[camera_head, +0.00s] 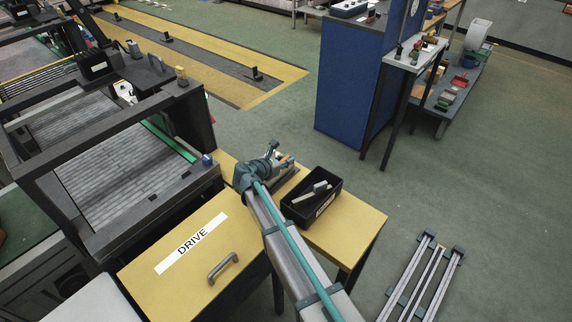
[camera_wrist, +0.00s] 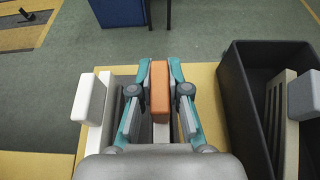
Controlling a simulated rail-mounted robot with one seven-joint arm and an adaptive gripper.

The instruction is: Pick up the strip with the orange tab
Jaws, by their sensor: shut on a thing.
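The orange tab (camera_wrist: 159,92) stands upright in the middle of the wrist view, on a pale strip (camera_wrist: 161,133) that shows only in part below it. My gripper (camera_wrist: 160,76) has its two teal fingers on either side of the tab, shut on it. In the head view, my gripper (camera_head: 283,160) is over the far part of the yellow table, and its fingers are small there. Whether the strip touches the surface below is hidden by my gripper.
A white-tabbed strip (camera_wrist: 88,98) is left of my gripper. A black box (camera_wrist: 236,72) stands close on the right, holding a strip with a grey tab (camera_wrist: 305,95). The yellow table (camera_head: 358,225) carries both. A dark machine frame (camera_head: 100,235) stands to the left.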

